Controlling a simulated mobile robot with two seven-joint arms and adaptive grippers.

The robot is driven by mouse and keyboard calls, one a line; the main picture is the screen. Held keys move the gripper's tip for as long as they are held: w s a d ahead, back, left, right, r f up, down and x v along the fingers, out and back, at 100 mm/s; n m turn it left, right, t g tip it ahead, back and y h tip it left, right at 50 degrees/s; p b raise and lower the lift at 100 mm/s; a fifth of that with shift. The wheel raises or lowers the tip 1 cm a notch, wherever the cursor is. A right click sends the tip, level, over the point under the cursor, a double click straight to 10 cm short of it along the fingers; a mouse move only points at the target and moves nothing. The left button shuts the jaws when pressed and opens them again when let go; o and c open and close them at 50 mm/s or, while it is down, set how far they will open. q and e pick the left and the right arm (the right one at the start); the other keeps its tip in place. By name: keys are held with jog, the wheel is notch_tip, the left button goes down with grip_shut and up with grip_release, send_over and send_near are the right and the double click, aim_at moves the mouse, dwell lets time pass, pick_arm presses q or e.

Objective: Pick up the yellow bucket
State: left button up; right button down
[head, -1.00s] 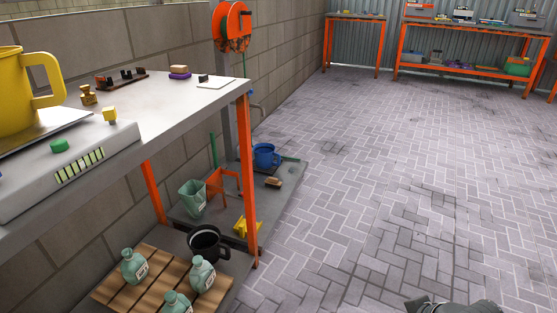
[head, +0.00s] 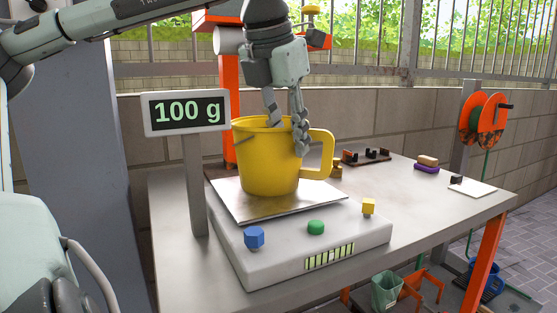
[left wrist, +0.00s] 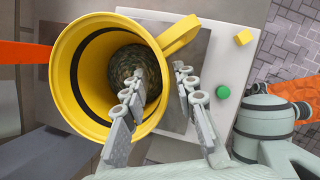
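The yellow bucket (head: 265,165) stands upright on the metal plate of a scale (head: 300,250), its handle towards the right. In the left wrist view I look into the bucket (left wrist: 92,60); its bottom looks dark and mottled. My left gripper (head: 287,132) points down at the bucket's rim, near the handle. Its fingers are apart, one inside the bucket and one outside, with the wall between them, as the left wrist view also shows (left wrist: 155,87). I cannot tell whether either finger touches the wall. My right gripper is not in view.
The scale's display (head: 187,112) reads 100 g on a post left of the bucket. A blue knob (head: 254,238), a green button (head: 316,228) and a yellow cube (head: 369,206) are at the scale's front. The table (head: 440,215) is mostly clear at right.

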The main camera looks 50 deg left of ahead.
aim_at(298, 170)
pick_arm(q)
jog(key=x, duration=0.3)
jog(key=shift+w+f, duration=0.25)
grip_shut()
